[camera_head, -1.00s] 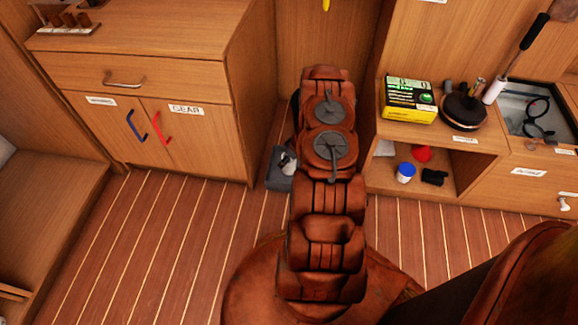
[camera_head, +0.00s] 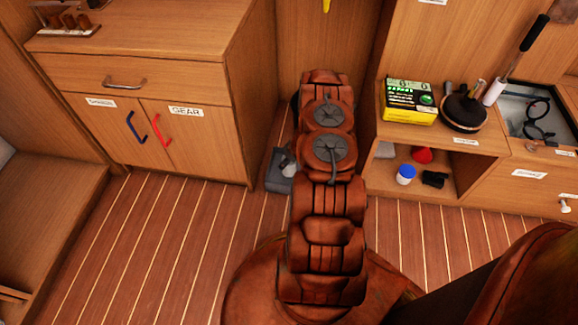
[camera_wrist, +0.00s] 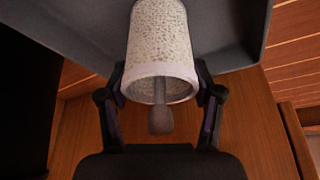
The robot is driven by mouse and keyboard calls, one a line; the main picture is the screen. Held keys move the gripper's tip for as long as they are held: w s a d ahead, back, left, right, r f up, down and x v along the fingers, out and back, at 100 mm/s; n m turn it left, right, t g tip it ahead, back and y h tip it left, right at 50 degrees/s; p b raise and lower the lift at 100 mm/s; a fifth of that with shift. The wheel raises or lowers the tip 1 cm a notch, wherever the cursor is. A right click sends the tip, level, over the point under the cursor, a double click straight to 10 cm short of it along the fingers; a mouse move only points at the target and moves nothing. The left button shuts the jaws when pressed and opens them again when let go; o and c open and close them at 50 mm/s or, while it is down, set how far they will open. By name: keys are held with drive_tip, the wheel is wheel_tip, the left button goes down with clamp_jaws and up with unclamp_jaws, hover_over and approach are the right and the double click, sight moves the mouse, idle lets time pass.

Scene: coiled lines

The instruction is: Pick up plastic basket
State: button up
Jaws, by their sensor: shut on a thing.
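The plastic basket seems to be the white, speckled, tapered vessel (camera_wrist: 160,45) in the wrist view. Its pale rim faces the camera, and a grey rod with a rounded end pokes out of it. My gripper (camera_wrist: 160,78) has one dark finger on each side of it and is shut on it near the rim. In the head view my arm hides the gripper and most of this spot. Only a small whitish patch (camera_head: 288,166) shows just left of the arm.
A grey bin (camera_head: 277,183) stands on the floor beside the left cabinet (camera_head: 200,150). It fills the top of the wrist view (camera_wrist: 75,25), behind the vessel. The right shelf unit (camera_head: 430,138) is close to my arm. The striped floor (camera_head: 150,230) at left is clear.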

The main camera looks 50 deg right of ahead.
drive_tip(key=shift+c, duration=0.8)
